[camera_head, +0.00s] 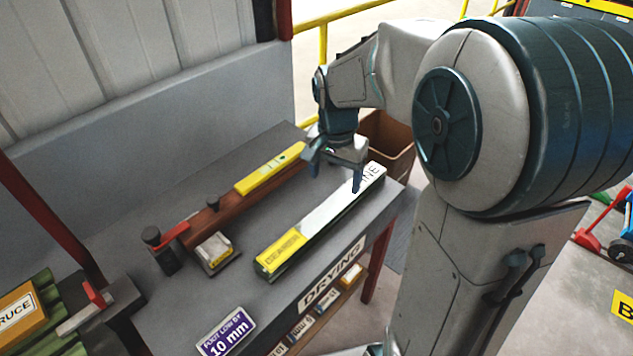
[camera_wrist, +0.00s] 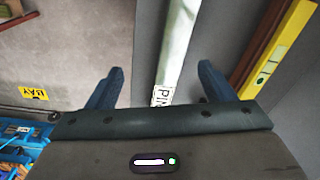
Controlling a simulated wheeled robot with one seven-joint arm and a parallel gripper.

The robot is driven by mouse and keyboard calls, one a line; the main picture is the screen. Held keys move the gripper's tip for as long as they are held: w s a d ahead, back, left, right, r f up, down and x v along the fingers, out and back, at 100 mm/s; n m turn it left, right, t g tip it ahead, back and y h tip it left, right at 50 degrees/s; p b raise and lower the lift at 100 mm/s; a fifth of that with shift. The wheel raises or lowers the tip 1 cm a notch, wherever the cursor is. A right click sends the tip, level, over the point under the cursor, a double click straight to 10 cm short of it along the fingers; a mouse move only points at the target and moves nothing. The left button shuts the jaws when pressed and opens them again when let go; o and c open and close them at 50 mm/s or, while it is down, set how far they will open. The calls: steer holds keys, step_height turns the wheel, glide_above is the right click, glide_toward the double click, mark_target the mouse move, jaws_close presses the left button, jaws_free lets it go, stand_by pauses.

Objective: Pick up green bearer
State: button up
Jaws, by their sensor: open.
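A long pale bar with a greenish tint (camera_head: 325,213) lies on the grey table. It has a yellow end with partly readable lettering and a white label at its far end. In the wrist view the bar (camera_wrist: 178,45) runs away between my fingers, its label close to my palm. My gripper (camera_head: 335,174) is open above the far, labelled end of the bar. The wrist view shows my gripper (camera_wrist: 161,76) with one finger on each side of the bar and nothing held. I cannot tell how high the fingertips are above it.
A yellow level (camera_head: 270,168) lies on a brown strip beside the bar. A clamp-like post (camera_head: 160,248) and a small gauge (camera_head: 215,252) stand left. Green pieces (camera_head: 45,285) lie under a labelled wooden block at far left. A brown bin (camera_head: 388,145) stands behind the table.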

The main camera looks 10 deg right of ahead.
mark_target(329, 209)
steer(key=w+f+m, duration=0.1)
steer(key=f, duration=0.3)
steer(key=w+f+m, duration=0.1)
steer(key=w+f, duration=0.1)
steer(key=f, duration=0.2)
steer(key=w+f, duration=0.2)
steer(key=f, duration=0.2)
steer(key=shift+w+f+m+g+b, duration=0.2)
steer(key=shift+f+m+g+b, duration=0.05)
steer(key=shift+m+g+b, duration=0.15)
steer(key=shift+d+f, duration=0.2)
steer(key=shift+f, duration=2.5)
steer(key=shift+c, duration=0.2)
steer(key=c, duration=1.5)
